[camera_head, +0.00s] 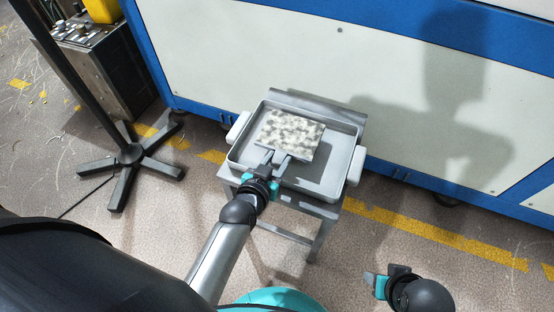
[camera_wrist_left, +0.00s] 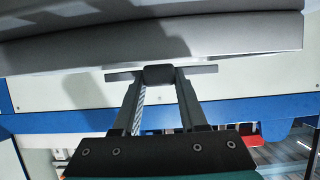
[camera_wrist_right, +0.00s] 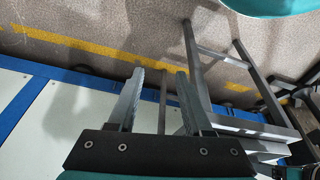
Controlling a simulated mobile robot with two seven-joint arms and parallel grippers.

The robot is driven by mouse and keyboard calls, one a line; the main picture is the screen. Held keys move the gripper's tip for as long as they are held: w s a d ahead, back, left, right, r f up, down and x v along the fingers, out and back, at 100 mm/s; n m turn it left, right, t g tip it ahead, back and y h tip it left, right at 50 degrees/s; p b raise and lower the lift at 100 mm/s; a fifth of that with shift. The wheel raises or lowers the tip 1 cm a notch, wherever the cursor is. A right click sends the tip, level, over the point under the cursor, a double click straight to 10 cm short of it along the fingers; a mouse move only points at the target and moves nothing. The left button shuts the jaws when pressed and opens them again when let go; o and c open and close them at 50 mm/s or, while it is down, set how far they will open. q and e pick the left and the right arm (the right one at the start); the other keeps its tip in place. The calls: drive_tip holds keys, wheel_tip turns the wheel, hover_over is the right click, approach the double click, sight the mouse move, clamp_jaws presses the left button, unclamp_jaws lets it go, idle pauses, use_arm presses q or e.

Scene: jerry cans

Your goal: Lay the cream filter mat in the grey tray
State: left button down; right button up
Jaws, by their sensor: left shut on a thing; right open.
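The cream filter mat (camera_head: 291,134), mottled with grey, is over the grey tray (camera_head: 342,168) in the head view, toward its back left part. My left gripper (camera_head: 276,158) is shut on the mat's near edge, reaching over the tray's near rim. In the left wrist view my left gripper (camera_wrist_left: 158,76) has a small dark block between its fingertips. I cannot tell whether the mat touches the tray floor. My right gripper (camera_head: 369,281) is open and empty, low at the right, away from the tray; its spread fingers show in the right wrist view (camera_wrist_right: 158,75).
The tray has pale side handles (camera_head: 356,165) and stands on a grey metal stand (camera_head: 318,233). A blue and white machine (camera_head: 330,50) is close behind it. A black pole with a star-shaped foot (camera_head: 130,155) is at the left. Floor at the right is clear.

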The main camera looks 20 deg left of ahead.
use_arm(q)
drive_tip(key=shift+f+b, duration=0.35)
drive_tip(key=shift+f, duration=0.1)
use_arm(e)
drive_tip(key=shift+w+r, duration=0.15)
drive_tip(key=shift+r, duration=0.9)
use_arm(q)
drive_tip(key=shift+c, duration=1.8)
unclamp_jaws()
drive_tip(key=shift+s, duration=0.1)
drive_tip(key=shift+s+r, duration=0.15)
drive_tip(key=p+v, duration=0.7)
drive_tip(key=v, duration=0.7)
drive_tip(key=shift+s+r, duration=0.2)
drive_tip(key=shift+s, duration=0.1)
use_arm(e)
drive_tip(key=s+d+f, duration=0.1)
drive_tip(key=s+f, duration=0.1)
drive_tip(key=f, duration=0.4)
drive_tip(key=s+d+f+g, duration=0.1)
drive_tip(key=s+f, duration=0.2)
drive_tip(key=f, duration=0.4)
drive_tip(key=shift+s+d+f, duration=0.15)
drive_tip(key=shift+s+d, duration=0.05)
drive_tip(key=shift+s, duration=0.15)
